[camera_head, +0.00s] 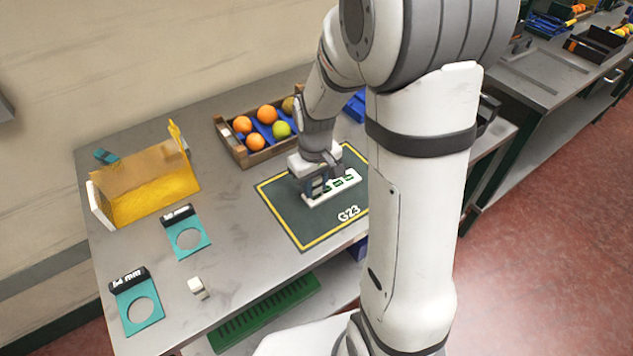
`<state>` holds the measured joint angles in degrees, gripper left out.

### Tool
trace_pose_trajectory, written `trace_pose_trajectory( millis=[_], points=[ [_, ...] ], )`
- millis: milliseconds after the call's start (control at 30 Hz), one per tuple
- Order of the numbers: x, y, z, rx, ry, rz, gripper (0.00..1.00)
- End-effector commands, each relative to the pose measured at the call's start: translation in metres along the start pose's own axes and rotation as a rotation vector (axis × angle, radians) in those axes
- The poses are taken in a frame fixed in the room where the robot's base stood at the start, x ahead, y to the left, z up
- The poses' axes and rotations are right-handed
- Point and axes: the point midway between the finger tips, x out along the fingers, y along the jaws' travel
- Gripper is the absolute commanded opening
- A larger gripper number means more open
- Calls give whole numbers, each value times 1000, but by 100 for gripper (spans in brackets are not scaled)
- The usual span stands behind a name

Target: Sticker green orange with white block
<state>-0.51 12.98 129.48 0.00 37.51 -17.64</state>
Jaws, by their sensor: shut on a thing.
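The green orange (281,130) lies in a wooden crate (245,161), at its front right among orange fruit. A small white block (198,287) rests on the table near its front edge, away from my gripper. My gripper (318,192) is low over the dark green mat marked G23 (290,222), at a flat white piece with green patches (347,184). The jaws are shut at the left part of this piece; the exact contact is too small to make out. My arm hides the crate's right end and part of the mat.
Two teal plates with round holes (186,252) (128,317) lie at the front left, each with a black label. My arm column blocks the right side. Bare table lies between the plates and mat.

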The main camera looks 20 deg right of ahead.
Motion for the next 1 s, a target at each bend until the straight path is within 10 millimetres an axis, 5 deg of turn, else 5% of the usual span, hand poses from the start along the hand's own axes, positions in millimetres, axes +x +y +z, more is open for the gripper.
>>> trace_pose_trajectory(
  millis=[1000],
  points=[
    [5, 1, 0, 2, -1, 0, 4]
  ],
)
